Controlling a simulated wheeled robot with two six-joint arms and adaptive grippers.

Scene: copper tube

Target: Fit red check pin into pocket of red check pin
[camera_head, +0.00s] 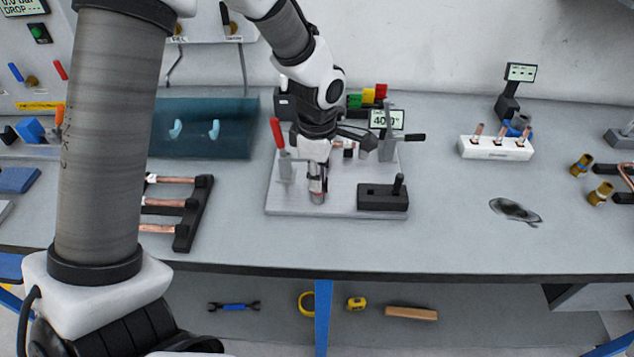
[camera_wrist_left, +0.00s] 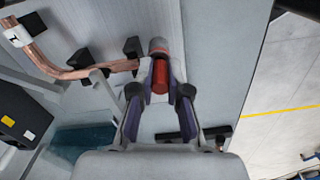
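My left gripper (camera_head: 317,180) points down over the front of the grey fixture plate (camera_head: 285,207). In the left wrist view its two fingers (camera_wrist_left: 160,68) close on either side of a red check pin (camera_wrist_left: 160,77). A round grey piece (camera_wrist_left: 158,46) with a reddish top shows at the fingertips; in the head view a short grey cylinder (camera_head: 317,198) shows just below them. I cannot tell whether the pin is in a pocket, as the fingers hide its lower end. My right gripper is not in view.
A red-handled lever (camera_head: 277,134) stands left of the gripper and a black block with a knob (camera_head: 383,197) right of it. A copper tube (camera_wrist_left: 90,71) lies beside the pin. A black rack with copper tubes (camera_head: 190,215) is left.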

